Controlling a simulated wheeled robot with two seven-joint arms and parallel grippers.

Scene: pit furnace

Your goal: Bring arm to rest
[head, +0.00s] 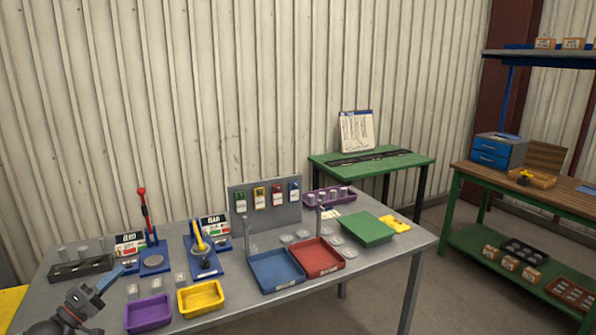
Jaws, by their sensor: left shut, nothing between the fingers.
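My left gripper (118,272) shows at the lower left, low over the grey table (225,318). Its arm comes in from the bottom left corner. It is shut with nothing between its fingers. Its tip is close to the lever station with the red handle (144,210); I cannot tell whether it touches the blue base. A purple bin (149,314) and a yellow bin (201,298) stand to its right. A dark block (80,268) with small clear pieces lies behind it. My right gripper is not in view.
A second lever station has a yellow handle (196,234). A green table (373,163) and a wooden bench (540,187) stand beyond.

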